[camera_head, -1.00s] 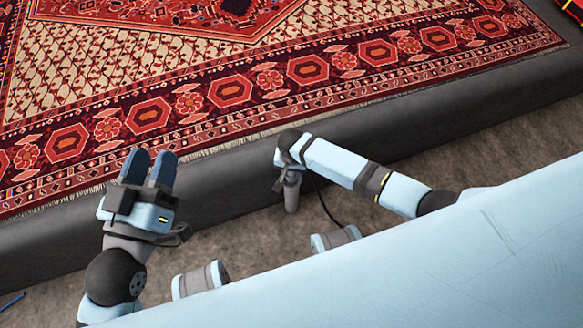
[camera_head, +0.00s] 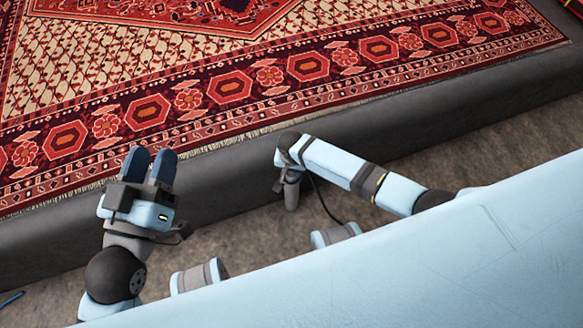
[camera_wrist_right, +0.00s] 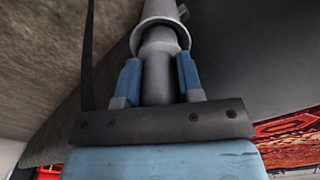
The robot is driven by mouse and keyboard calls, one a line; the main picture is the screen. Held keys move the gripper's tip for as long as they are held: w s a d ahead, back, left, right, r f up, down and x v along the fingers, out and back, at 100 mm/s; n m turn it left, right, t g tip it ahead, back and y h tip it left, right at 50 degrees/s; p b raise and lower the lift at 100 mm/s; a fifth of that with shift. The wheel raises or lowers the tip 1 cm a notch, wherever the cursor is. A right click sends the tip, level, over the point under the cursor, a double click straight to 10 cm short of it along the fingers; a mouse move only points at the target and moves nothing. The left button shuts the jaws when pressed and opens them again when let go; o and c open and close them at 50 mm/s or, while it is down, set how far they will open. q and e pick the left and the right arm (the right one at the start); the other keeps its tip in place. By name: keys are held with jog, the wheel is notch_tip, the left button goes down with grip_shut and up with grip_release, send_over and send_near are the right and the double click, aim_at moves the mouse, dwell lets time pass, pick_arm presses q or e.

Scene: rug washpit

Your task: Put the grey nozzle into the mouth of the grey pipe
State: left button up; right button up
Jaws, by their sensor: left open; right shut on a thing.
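My right gripper (camera_wrist_right: 159,62) is shut on a smooth grey cylinder, the nozzle (camera_wrist_right: 157,78), with one blue finger on each side. Just beyond the fingertips a lighter grey flared rim (camera_wrist_right: 183,44) surrounds the cylinder, and a narrower part runs on beyond it. I take this rim for the pipe's mouth, but cannot tell it surely from a collar on the nozzle, nor how deep the nozzle sits. In the head view my right wrist hides the fingers; a short grey cylinder (camera_head: 291,196) shows below it. My left gripper (camera_head: 149,165) is open and empty, fingers up.
A dark grey kerb (camera_head: 225,190) runs diagonally across the view, close to both arms. A patterned red rug (camera_head: 230,88) lies beyond it. A thin black cable (camera_head: 326,203) hangs beside the right wrist. The brown floor (camera_head: 250,240) between the arms looks clear.

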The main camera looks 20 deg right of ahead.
pick_arm(q)
jog(key=shift+f, duration=0.2)
pick_arm(e)
jog(key=shift+f, duration=0.4)
jog(key=o, duration=1)
pick_arm(q)
jog(key=shift+r, duration=0.1)
pick_arm(e)
jog(key=shift+o, duration=0.2)
jog(key=shift+r, duration=0.25)
notch_tip(320, 180, up, 4)
jog(key=shift+r+p, duration=0.15)
jog(key=shift+p, duration=1.05)
notch_tip(320, 180, up, 8)
jog(key=p, duration=0.3)
jog(key=shift+r, duration=0.5)
pick_arm(q)
jog(key=s+a+f+g+y, duration=0.1)
jog(key=a+f+g+y, duration=0.2)
jog(key=f, duration=0.5)
jog(key=shift+a+f+g+y, duration=0.2)
jog(key=shift+a+g+y, duration=0.2)
jog(key=shift+a, duration=0.05)
jog(key=shift+s, duration=0.1)
